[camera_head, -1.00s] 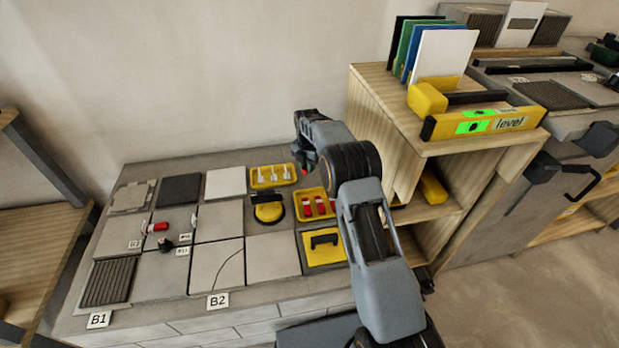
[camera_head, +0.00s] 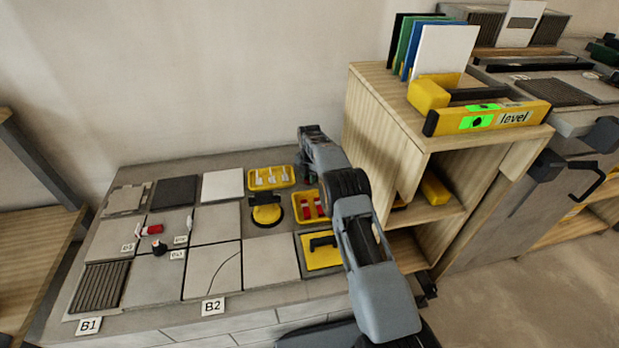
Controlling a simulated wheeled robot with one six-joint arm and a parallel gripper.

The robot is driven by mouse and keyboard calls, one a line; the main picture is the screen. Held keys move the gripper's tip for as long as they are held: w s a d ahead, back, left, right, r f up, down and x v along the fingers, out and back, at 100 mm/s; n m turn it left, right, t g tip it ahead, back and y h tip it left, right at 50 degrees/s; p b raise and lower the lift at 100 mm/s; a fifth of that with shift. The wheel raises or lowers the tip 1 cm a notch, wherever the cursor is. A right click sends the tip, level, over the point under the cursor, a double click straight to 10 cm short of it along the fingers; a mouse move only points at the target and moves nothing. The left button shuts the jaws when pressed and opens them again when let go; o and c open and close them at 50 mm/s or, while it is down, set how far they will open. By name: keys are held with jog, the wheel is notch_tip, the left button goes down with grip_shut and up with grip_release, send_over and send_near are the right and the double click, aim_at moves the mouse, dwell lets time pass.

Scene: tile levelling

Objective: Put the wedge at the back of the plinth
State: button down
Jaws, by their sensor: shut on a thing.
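The low grey plinth (camera_head: 258,299) has brick sides and carries several square tiles. My gripper (camera_head: 304,182) is at its right rear, close to the yellow trays. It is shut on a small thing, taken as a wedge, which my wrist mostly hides. A yellow tray with red wedges (camera_head: 308,212) lies just below and right of it. Another yellow tray with white wedges (camera_head: 271,177) is to its left, at the back. One red and white piece (camera_head: 151,230) lies on the tiles at the left, with a small dark knob (camera_head: 159,249) close by.
A round yellow tool (camera_head: 267,213) and a yellow trowel-like tool (camera_head: 322,250) lie left of my arm. A wooden cabinet (camera_head: 385,140) rises close on the right, topped by a yellow level (camera_head: 490,118). Tags B1 (camera_head: 89,326) and B2 (camera_head: 213,307) mark the front edge.

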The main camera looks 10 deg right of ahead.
jog(key=c, duration=1.4)
grip_release()
jog(key=shift+f, duration=0.1)
jog(key=shift+c, duration=0.2)
jog(key=o, duration=0.4)
jog(key=shift+o, duration=0.2)
notch_tip(320, 180, up, 12)
jog(key=p, duration=0.4)
jog(key=shift+r, duration=0.2)
